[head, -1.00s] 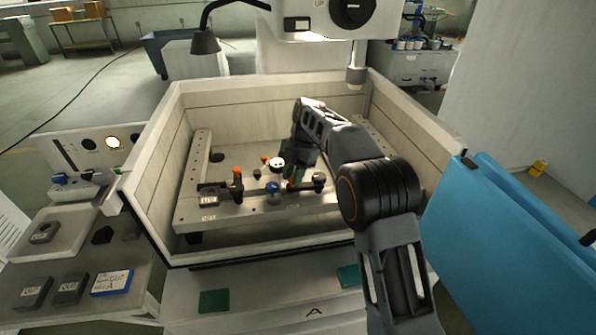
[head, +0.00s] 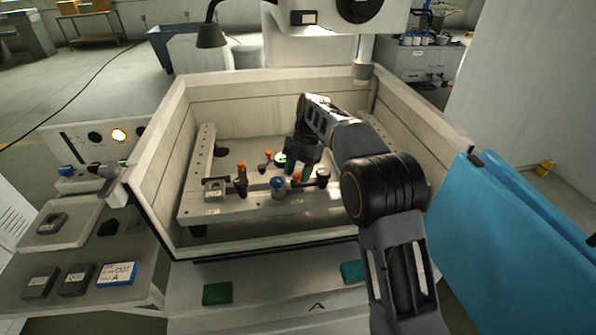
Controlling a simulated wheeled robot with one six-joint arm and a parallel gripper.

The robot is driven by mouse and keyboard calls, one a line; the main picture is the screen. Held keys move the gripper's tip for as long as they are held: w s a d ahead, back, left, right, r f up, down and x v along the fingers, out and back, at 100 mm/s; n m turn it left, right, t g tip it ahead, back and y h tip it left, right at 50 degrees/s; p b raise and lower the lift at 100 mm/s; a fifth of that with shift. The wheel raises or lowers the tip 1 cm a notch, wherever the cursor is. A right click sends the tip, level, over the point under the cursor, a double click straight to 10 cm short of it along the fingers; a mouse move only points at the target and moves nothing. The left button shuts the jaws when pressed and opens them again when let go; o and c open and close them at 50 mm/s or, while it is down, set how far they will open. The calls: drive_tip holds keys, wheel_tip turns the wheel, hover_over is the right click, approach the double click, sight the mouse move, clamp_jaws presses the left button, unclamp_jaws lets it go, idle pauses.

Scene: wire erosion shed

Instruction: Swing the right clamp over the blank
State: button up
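The work frame (head: 330,205) is a pale metal plate inside the open tank. A small grey labelled block (head: 214,188), perhaps the blank, sits at its front left. An orange-topped dark post (head: 242,178) stands just right of it. Farther right are a blue knob (head: 278,184), an orange-tipped part (head: 297,179) and a dark round knob (head: 323,175); I cannot tell which of these belong to the right clamp. My gripper (head: 299,170) points down just behind the orange-tipped part. Its fingers look apart, with nothing seen between them. Contact is too small to tell.
The tank walls (head: 160,170) surround the frame on the left, back and right. Another orange-tipped part (head: 268,155) and a pale round part (head: 281,160) stand near my gripper's left side. A side table at left bears dark blocks (head: 77,279) and a tray (head: 62,240).

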drive_tip(key=p+v, duration=0.5)
drive_tip(key=v, duration=0.9)
drive_tip(key=shift+s, duration=0.15)
idle(0.4)
